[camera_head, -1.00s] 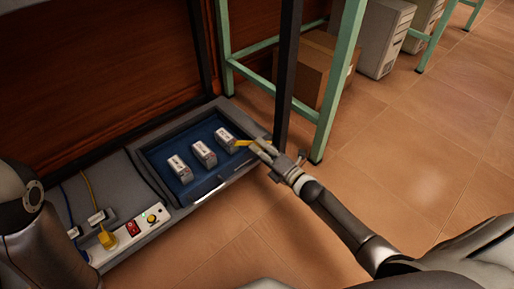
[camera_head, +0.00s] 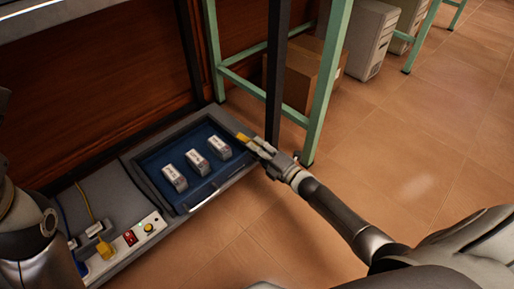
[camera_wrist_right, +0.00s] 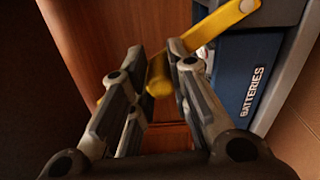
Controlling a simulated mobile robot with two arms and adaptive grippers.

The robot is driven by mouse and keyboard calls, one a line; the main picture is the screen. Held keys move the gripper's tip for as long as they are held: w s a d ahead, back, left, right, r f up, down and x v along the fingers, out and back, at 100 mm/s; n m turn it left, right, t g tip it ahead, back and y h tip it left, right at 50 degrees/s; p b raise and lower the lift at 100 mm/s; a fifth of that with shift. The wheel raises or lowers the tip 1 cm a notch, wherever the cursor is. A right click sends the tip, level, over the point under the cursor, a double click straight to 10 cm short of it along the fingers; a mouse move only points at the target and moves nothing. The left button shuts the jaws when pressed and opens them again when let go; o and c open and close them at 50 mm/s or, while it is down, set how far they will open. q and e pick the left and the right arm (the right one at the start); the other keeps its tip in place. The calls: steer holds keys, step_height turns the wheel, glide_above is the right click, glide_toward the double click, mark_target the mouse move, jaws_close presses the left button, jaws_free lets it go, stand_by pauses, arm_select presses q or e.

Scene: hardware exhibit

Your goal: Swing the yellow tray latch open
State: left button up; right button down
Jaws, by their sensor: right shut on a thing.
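The yellow tray latch (camera_head: 243,137) is at the right end of the blue battery tray (camera_head: 180,201), angled up and left from my gripper. My right gripper (camera_head: 256,147) is shut on the latch's near end. In the right wrist view, the yellow latch (camera_wrist_right: 222,24) is a flat bar ending in a rounded knob, and the knob sits between the fingers of my right gripper (camera_wrist_right: 160,66). The blue tray front (camera_wrist_right: 236,82) reads "BATTERIES". My left arm shows at the left edge of the head view; its gripper is out of view.
Several white battery blocks, such as this one (camera_head: 197,161), stand in the tray. A panel with a red switch (camera_head: 130,237) and yellow plug (camera_head: 105,250) is at left. A dark post (camera_head: 277,75) and green frame leg (camera_head: 328,85) rise close beside my right gripper.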

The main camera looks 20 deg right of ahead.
steer(key=shift+w+d+r, duration=0.1)
steer(key=shift+d, duration=0.15)
steer(key=c, duration=1.5)
jaws_free()
steer(key=shift+o, duration=1)
steer(key=shift+a, duration=0.1)
steer(key=v, duration=1.2)
